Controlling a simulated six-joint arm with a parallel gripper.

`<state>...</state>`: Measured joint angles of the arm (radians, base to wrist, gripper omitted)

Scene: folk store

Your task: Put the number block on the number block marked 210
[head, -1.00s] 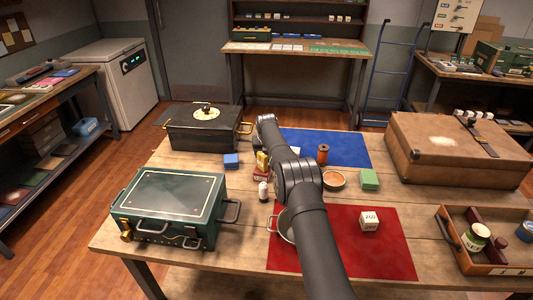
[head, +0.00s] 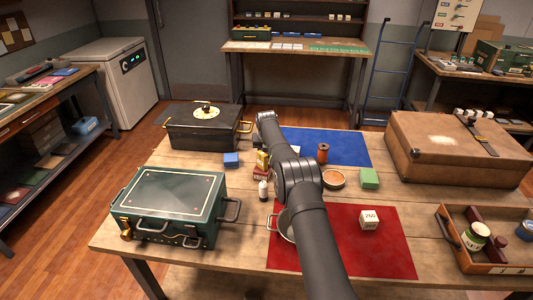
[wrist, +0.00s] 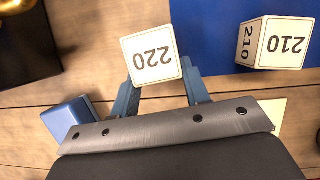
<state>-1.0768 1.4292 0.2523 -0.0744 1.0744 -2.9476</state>
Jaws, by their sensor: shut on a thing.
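My gripper (wrist: 160,84) is shut on a white number block (wrist: 152,54) marked 220 in the wrist view. The number block marked 210 (wrist: 284,44) stands apart from it to the right, on the blue mat (wrist: 215,30). The 210 label reads on two of its faces. In the head view my arm hides the gripper and the held block. A small white patch (head: 296,149) shows beside the arm near the blue mat; I cannot tell which block it is.
Another white number block (head: 370,219) stands on the red mat (head: 390,255). A blue cube (head: 231,160) lies near the black case (head: 190,135).

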